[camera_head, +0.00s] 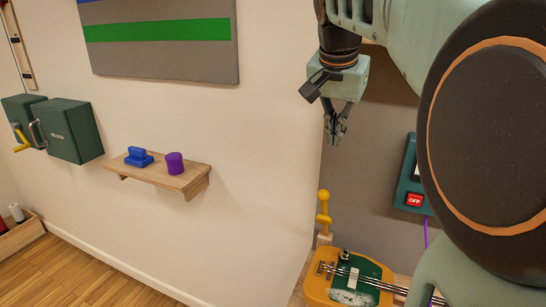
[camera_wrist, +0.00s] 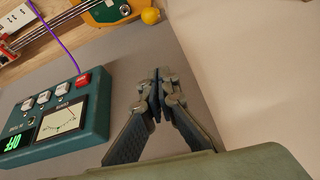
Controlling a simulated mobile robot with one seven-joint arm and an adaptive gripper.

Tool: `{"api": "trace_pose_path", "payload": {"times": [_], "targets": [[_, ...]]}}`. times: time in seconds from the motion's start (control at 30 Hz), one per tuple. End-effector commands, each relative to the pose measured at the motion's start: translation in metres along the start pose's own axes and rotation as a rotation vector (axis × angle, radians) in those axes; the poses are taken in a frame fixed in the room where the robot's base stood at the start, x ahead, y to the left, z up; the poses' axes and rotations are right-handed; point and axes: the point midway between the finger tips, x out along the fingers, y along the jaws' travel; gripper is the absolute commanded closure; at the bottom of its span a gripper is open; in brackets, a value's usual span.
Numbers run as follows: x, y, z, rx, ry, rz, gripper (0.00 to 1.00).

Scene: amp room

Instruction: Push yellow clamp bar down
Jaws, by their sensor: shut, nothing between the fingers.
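A yellow upright bar with rounded knobs (camera_head: 323,212) stands at the wall corner, beside an orange and green device (camera_head: 350,272). It looks like the clamp bar, but I cannot be sure. In the wrist view a round yellow knob (camera_wrist: 151,15) shows at the top, beside the device's orange and green end (camera_wrist: 108,10). A yellow handle (camera_head: 21,139) also shows on the green wall box at the far left. My gripper (camera_head: 336,138) is shut and empty, above the upright bar and apart from it. Its fingers also show in the wrist view (camera_wrist: 158,82).
A teal meter box (camera_wrist: 55,120) with a red switch is mounted on the grey panel near my gripper; a purple cable (camera_wrist: 57,37) runs from it. A wooden shelf (camera_head: 150,178) holds a blue block and a purple cylinder. The wall between is clear.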

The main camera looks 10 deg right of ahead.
Motion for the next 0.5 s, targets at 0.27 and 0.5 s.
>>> {"api": "trace_pose_path", "payload": {"times": [0.27,0.5], "targets": [[0.004,-0.001,0.001,-0.003,-0.002,-0.002,1.0],[0.037,-0.001,0.002,-0.003,-0.005,-0.001,1.0]]}}
